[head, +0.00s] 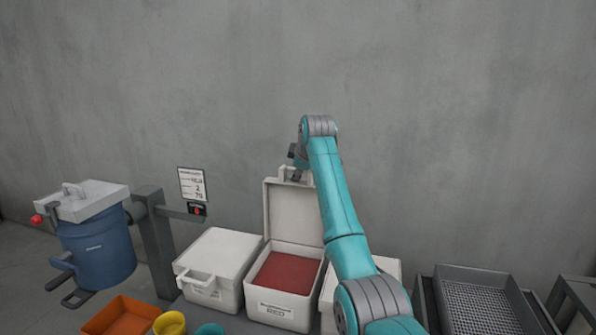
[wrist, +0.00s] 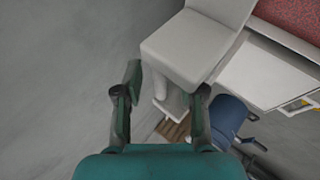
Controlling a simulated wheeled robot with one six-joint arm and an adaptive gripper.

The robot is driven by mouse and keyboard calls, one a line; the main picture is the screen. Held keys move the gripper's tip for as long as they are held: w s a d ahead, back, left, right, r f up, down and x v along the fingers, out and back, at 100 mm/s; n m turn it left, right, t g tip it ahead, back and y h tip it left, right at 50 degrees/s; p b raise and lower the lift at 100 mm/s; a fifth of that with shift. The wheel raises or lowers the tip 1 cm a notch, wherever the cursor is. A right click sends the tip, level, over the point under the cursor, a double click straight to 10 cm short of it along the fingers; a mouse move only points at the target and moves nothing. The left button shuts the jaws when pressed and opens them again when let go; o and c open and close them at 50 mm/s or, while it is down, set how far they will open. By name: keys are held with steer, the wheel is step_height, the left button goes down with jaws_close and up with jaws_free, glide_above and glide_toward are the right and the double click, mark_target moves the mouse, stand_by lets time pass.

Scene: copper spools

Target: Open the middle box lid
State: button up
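The middle box (head: 283,306) is white and has red material (head: 287,271) inside. Its lid (head: 294,225) stands upright at the back, open, with a handle (head: 284,175) at its top edge. My gripper (head: 296,160) is at the lid's top beside the handle, partly hidden by my arm in the head view. In the wrist view my gripper (wrist: 167,88) has its two fingers spread apart. A pale part, likely the lid's handle, shows between or behind the fingers; contact cannot be told.
A closed white box (head: 216,262) stands left of the middle one, and another (head: 388,267) is partly hidden behind my arm at right. A blue drum (head: 98,250) is at far left. A grey mesh tray (head: 478,302) is at right. A bare wall (head: 450,120) rises behind.

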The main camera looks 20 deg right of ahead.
steer(key=shift+r, duration=0.1)
steer(key=v, duration=1.2)
